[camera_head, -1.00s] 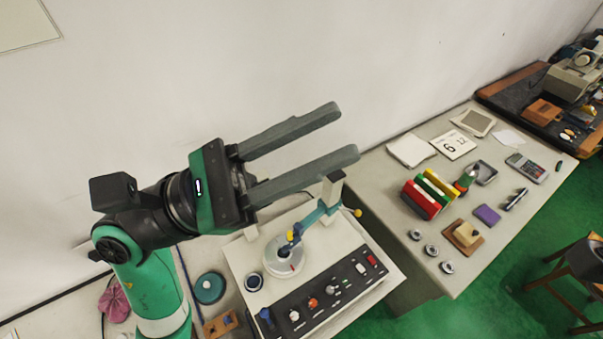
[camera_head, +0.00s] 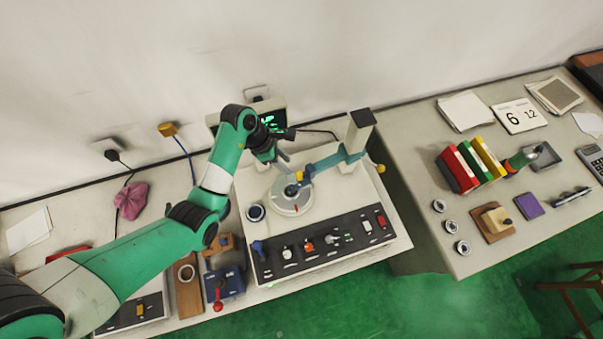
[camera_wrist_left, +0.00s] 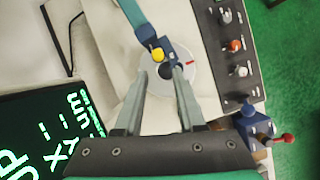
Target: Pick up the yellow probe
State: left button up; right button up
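A small yellow piece (camera_head: 299,176), which looks like the yellow probe, sits on the dark blue head at the end of a blue arm (camera_head: 335,159). This head is above the round pale turntable (camera_head: 292,206) of the measuring machine. The yellow piece shows clearly in the left wrist view (camera_wrist_left: 157,54). My left gripper (camera_head: 284,161) points toward the head from the back left. In the wrist view its fingers (camera_wrist_left: 160,74) are apart, with the blue head just beyond and between their tips and the yellow piece ahead. My right gripper is not in view.
A lit display (camera_wrist_left: 50,140) stands behind the machine. The white post (camera_head: 358,135) carries the blue arm at right. A control panel (camera_head: 325,245) with knobs is in front. Colored books (camera_head: 470,163) stand on the right table.

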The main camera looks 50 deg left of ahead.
aim_at(299, 173)
pick_arm(q)
jog(key=x, duration=0.3)
jog(key=b+x, duration=0.1)
jog(key=x, duration=0.5)
jog(key=shift+w+d+r+b, duration=0.1)
jog(key=shift+w+d+b, duration=0.1)
jog(key=shift+w+b, duration=0.15)
grip_shut()
